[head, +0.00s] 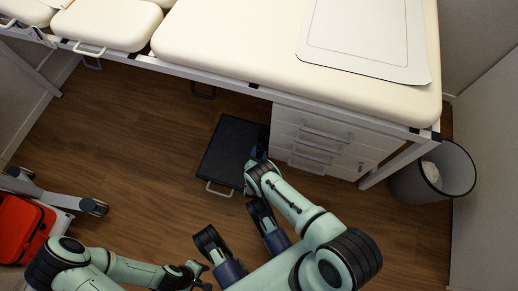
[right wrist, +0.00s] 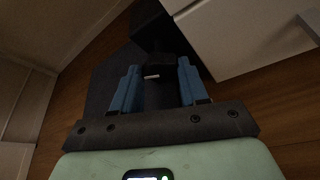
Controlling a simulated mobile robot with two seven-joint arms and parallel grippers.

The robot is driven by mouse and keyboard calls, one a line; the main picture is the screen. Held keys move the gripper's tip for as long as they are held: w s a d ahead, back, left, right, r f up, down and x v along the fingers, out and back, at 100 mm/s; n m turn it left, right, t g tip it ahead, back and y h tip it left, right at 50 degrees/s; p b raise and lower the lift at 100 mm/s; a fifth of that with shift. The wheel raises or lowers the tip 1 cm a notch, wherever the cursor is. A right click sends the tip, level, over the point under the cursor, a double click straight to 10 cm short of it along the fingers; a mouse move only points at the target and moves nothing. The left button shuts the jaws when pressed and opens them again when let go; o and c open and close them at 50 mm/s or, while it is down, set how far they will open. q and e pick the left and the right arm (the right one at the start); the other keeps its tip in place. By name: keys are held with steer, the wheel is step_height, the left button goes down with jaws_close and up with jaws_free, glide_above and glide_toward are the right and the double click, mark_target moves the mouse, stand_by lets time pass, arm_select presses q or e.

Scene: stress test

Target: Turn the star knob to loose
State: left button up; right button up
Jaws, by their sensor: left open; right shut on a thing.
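My right gripper (head: 257,154) reaches down at the far right side of a dark, flat platform (head: 228,146) on the floor, beside the drawer unit. In the right wrist view, the blue fingers of this gripper (right wrist: 158,66) stand apart with a small dark piece (right wrist: 156,71) between them, probably the star knob. It has a short pale mark, and its shape is too dark to make out. In the head view the arm hides it. My left gripper (head: 191,272) is open and empty low in the picture, far from the platform.
White drawers (head: 322,140) stand close to the right gripper. A waste bin (head: 447,170) is at the right and a red case (head: 22,228) at the left. Wooden floor (head: 130,130) is clear left of the platform.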

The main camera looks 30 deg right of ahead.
steer(key=shift+w+a+n+g+h, duration=0.15)
steer(key=shift+n+g+h, duration=0.25)
steer(key=shift+n, duration=0.45)
steer(key=shift+w+d+n+g+h, duration=0.1)
steer(key=shift+n+g+h, duration=0.3)
steer(key=shift+n, duration=0.45)
steer(key=o, duration=0.8)
arm_select(q)
steer(key=w+d+r+t+p, duration=0.1)
steer(key=w+r+t+p, duration=0.2)
steer(key=w, duration=0.5)
step_height(320, 180, up, 2)
steer(key=shift+w+r+m+p, duration=0.3)
steer(key=shift+w+p, duration=0.1)
steer(key=shift+p, duration=0.35)
arm_select(e)
steer(key=v, duration=1.3)
steer(key=shift+a+r, duration=0.2)
steer(key=shift+r, duration=0.05)
